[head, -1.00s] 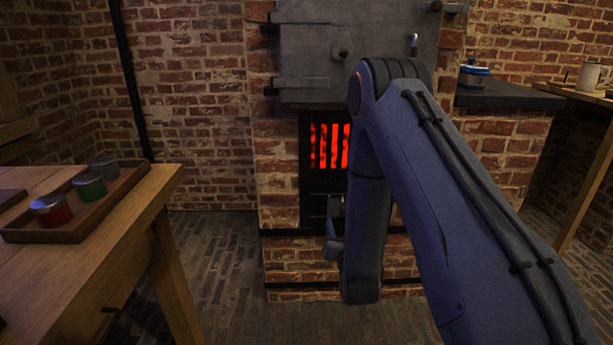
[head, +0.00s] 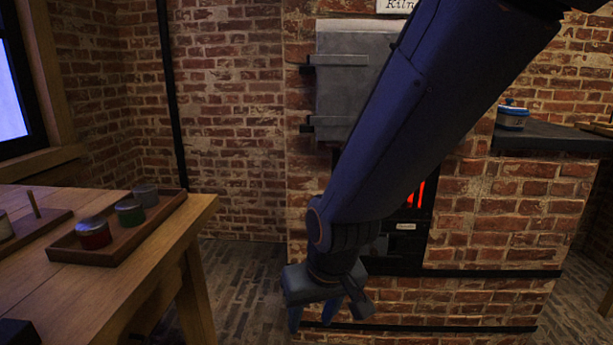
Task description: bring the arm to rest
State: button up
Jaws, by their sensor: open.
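My gripper (head: 328,315) hangs at the lower middle of the head view, at the end of my blue arm. Its blue fingers point down and stand apart, with nothing seen between them. It is in front of the brick base of the kiln, to the right of the wooden table. My arm covers part of the kiln front.
The wooden table (head: 90,285) at left bears a tray (head: 165,214) with a red, a green and a grey jar. The kiln (head: 345,80) has a grey door and a red glow below. A lidded blue-and-white jar (head: 512,117) stands on the dark ledge (head: 555,137) at right.

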jog(key=s+d+r+n+g+h, duration=0.1)
jog(key=s+r+g, duration=0.1)
jog(key=s, duration=0.4)
jog(key=s+d+r+n+g, duration=0.1)
jog(key=s+r, duration=0.1)
jog(key=s, duration=0.4)
jog(key=d+r+m+p, duration=0.5)
jog(key=d+r+p, duration=1.1)
jog(key=r+p, duration=0.4)
jog(key=p, duration=0.4)
jog(key=shift+s+d+m+h+p, duration=0.15)
jog(key=shift+s+m+h+p, duration=0.15)
jog(key=shift+m+h+p, duration=0.1)
